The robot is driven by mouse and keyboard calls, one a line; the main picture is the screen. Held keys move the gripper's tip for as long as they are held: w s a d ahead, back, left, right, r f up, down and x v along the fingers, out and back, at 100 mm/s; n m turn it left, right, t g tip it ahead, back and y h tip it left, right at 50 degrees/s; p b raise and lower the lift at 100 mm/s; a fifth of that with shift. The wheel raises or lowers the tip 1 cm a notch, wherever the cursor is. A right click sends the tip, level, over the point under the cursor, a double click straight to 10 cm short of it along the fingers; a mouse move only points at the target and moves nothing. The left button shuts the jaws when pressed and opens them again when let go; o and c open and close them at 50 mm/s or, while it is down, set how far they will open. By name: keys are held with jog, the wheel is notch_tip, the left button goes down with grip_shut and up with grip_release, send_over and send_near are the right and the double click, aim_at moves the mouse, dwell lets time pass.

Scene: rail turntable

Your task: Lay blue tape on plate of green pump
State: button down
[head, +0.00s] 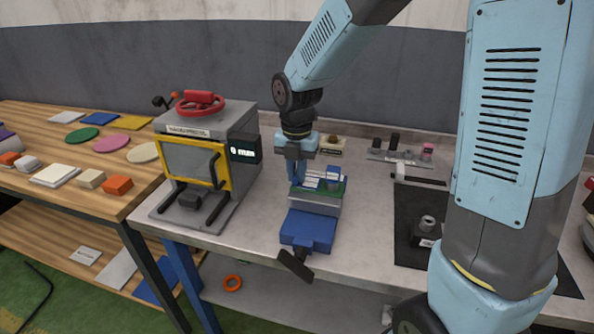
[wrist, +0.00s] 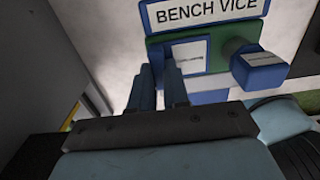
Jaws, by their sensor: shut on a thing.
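My gripper (head: 297,180) points down over the bench vice (head: 309,228). In the wrist view its two fingers (wrist: 162,72) are close together at a blue piece with a white label (wrist: 188,56). This looks like the blue tape, and the gripper is shut on it; the grip itself is mostly hidden. A green part (wrist: 220,50), which seems to be the green pump, is behind and beside it at the vice. It also shows in the head view (head: 337,187). A blue block-like end (wrist: 262,68) sticks out on its right. I cannot tell whether the tape touches the plate.
A grey press with a yellow frame (head: 193,162) and red handwheel (head: 200,103) stands close left of my gripper. A wooden table (head: 60,150) at left holds coloured discs and blocks. A black mat (head: 411,205) lies to the right. The vice handle (head: 295,264) overhangs the bench's front edge.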

jog(key=shift+f, duration=0.15)
jog(key=c, duration=1)
grip_release()
jog(key=shift+c, duration=0.2)
notch_tip(320, 180, up, 13)
jog(key=s+d+r+m+t, duration=0.2)
jog(key=s+d+m, duration=0.6)
jog(key=m, duration=0.8)
jog(key=s+d+r+m+t, duration=0.3)
jog(key=s+d+m, duration=0.6)
jog(key=m, duration=0.7)
jog(key=shift+s+d+t, duration=0.25)
jog(key=shift+d+t, duration=0.05)
jog(key=shift+d, duration=0.7)
